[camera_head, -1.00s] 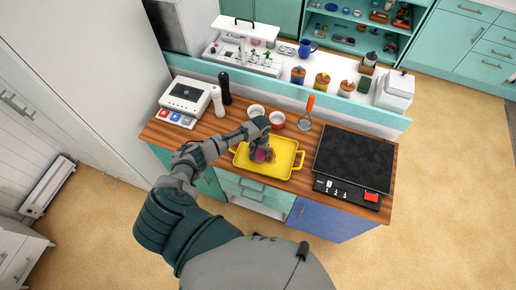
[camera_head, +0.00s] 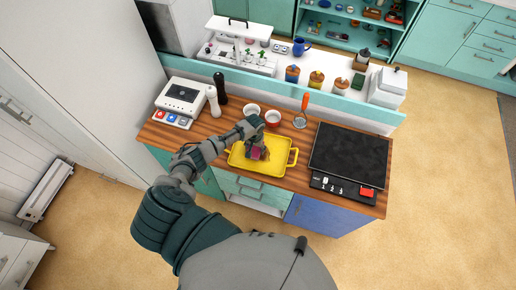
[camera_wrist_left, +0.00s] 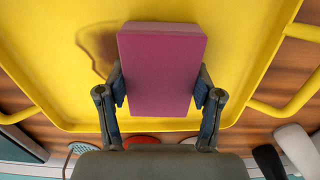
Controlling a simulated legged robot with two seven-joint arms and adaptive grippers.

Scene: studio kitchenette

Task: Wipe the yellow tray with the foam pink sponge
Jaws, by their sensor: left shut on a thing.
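The yellow tray (camera_head: 281,158) lies on the wooden counter, with a handle at each end. My left gripper (camera_head: 257,150) is over the tray's left-middle part. It is shut on the pink sponge (camera_head: 256,153), which also shows in the left wrist view (camera_wrist_left: 160,70) between the two fingers (camera_wrist_left: 160,92). The left wrist view shows a brownish stain or shadow (camera_wrist_left: 100,45) on the tray beside the sponge; I cannot tell which. Whether the sponge touches the tray is hard to tell. My right gripper is not in view.
A white bowl (camera_head: 252,109) and a red bowl (camera_head: 272,118) stand just behind the tray. An orange-handled utensil (camera_head: 303,110) is behind it to the right. A black cooktop (camera_head: 349,152) is on the right, a white appliance (camera_head: 184,95) and shakers on the left.

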